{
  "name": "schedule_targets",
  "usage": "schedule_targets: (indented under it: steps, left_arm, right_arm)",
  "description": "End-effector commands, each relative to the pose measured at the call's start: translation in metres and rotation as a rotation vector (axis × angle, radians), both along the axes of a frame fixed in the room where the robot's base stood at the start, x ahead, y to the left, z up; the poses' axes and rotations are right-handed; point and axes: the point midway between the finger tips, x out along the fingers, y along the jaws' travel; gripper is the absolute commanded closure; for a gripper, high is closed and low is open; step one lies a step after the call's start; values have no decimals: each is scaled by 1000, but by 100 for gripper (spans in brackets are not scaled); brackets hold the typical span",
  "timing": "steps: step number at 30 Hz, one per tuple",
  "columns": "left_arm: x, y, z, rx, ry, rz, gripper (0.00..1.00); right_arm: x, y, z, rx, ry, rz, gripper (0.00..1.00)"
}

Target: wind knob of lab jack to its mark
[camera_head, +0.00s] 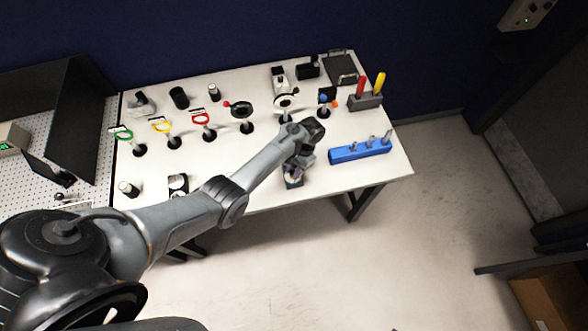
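My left arm reaches across the white table (227,142) from the left. My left gripper (295,172) points down near the front edge, right of the middle. A small dark item with a purple-grey part (293,183) is right under and against the gripper. It may be the lab jack, but the gripper and wrist cover most of it. The knob and its mark cannot be made out. The fingers are too small and hidden to show whether they are open or shut. My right gripper is not in view.
Green, yellow and red ring handles (203,119) stand on the left half, with dark handwheels (241,110) further right.

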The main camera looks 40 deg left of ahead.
Motion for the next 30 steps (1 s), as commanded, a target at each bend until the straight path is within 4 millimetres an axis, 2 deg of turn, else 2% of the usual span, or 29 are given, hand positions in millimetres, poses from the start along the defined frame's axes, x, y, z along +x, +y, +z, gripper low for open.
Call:
schedule_targets:
  steps: [1,2,9,17,18,21,22,30]
  left_arm:
    - [0,0,0,0,0,0,95]
    - [0,0,0,0,0,0,100]
    - [0,0,3,-1,1,84,100]
    - [0,0,0,0,0,100,100]
    - [0,0,0,0,0,100,66]
    - [0,0,0,0,0,100,50]
    - [0,0,0,0,0,100,46]
    - [0,0,0,0,0,99,46]
  right_arm:
    - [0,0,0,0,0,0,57]
    - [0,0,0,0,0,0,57]
    - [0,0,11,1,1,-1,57]
    - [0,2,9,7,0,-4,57]
    - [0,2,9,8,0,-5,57]
    - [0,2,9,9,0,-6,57]
    - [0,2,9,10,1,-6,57]
    - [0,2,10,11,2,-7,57]
